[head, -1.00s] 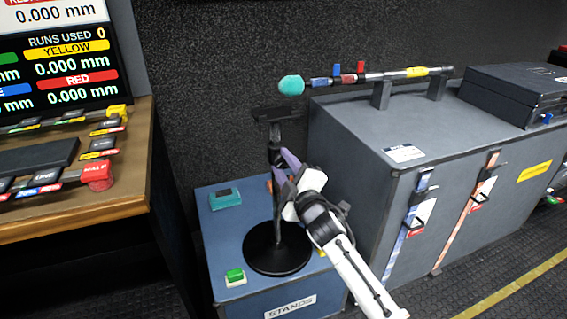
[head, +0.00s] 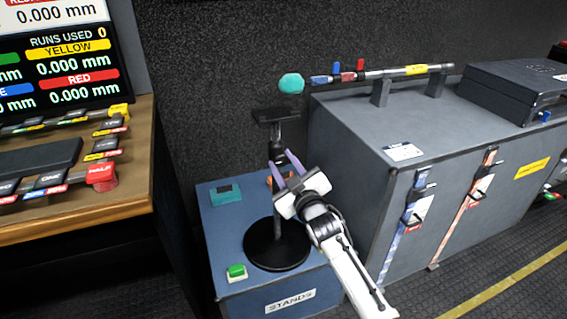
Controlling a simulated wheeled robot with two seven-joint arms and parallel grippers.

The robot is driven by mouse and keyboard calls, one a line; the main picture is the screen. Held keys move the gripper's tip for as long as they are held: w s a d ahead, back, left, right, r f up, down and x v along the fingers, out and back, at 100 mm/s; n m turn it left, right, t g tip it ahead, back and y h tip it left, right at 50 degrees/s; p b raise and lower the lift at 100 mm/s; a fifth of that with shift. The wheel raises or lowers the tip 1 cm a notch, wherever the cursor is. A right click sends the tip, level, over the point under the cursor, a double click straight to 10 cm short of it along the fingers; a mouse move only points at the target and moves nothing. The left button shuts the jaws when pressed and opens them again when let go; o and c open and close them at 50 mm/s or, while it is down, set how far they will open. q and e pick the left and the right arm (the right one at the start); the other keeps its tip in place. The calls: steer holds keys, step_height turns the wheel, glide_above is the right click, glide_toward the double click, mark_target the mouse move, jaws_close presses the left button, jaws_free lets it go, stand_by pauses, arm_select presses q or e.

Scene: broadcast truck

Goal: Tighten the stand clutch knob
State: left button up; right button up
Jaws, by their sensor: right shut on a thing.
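The black stand (head: 277,224) stands upright on its round base on the blue box marked STANDS, with a flat plate at its top. My right gripper (head: 281,158) reaches in from the lower right, with its purple fingers at the upper part of the pole, just below the black joint. It is shut on the stand clutch knob, which is mostly hidden between and behind the fingers. My left gripper is not in view.
The blue box (head: 220,254) carries a teal item (head: 226,194) and a green button (head: 236,271). A grey case (head: 370,140) stands right, with a boom pole (head: 395,73) lying on supports. A wooden desk (head: 85,222) is left.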

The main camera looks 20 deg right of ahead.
steer(key=shift+f, duration=0.1)
stand_by(0.3)
steer(key=o, duration=1)
steer(key=shift+o, duration=0.2)
steer(key=s+p, duration=0.1)
steer(key=s, duration=0.9)
steer(key=shift+s+d, duration=0.15)
steer(key=shift+s, duration=0.05)
steer(key=s+a+f+m+g+p, duration=0.1)
steer(key=s+a+f+g, duration=0.1)
steer(key=s+f, duration=0.4)
steer(key=s+a+f+m+g+y+p, duration=0.1)
steer(key=s+f+g, duration=0.3)
steer(key=s, duration=1)
steer(key=s+a+f+m+g+y+p, duration=0.1)
steer(key=s+a+f+m+g+p, duration=0.1)
steer(key=s+f, duration=0.7)
steer(key=shift+s+a+f+g, duration=0.3)
steer(key=shift+s+a+g, duration=0.25)
steer(key=shift+s+g, duration=0.15)
